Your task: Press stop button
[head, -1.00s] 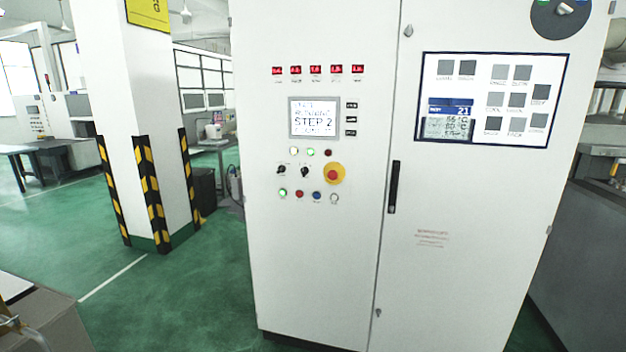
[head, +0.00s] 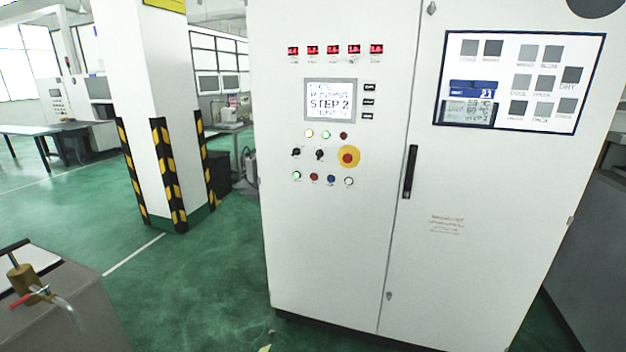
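The control cabinet (head: 330,255) stands upright ahead in the head view, its doors closed. Its left door has a panel with a lit display (head: 330,101) reading "STEP 2". Below is a large red mushroom button (head: 348,158) on a yellow disc. A small red button (head: 314,177) sits in the bottom row, between a green-lit button (head: 297,175) and a blue button (head: 331,180). The button labels are too small to read, so I cannot tell which says stop. Nothing touches the buttons. Neither gripper is in view.
A grey bench (head: 65,318) with a brass valve (head: 27,284) is at the lower left. A white pillar (head: 150,70) with striped guards stands left of the cabinet. Green floor (head: 210,290) is open between them. A dark grey machine (head: 590,250) stands at the right.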

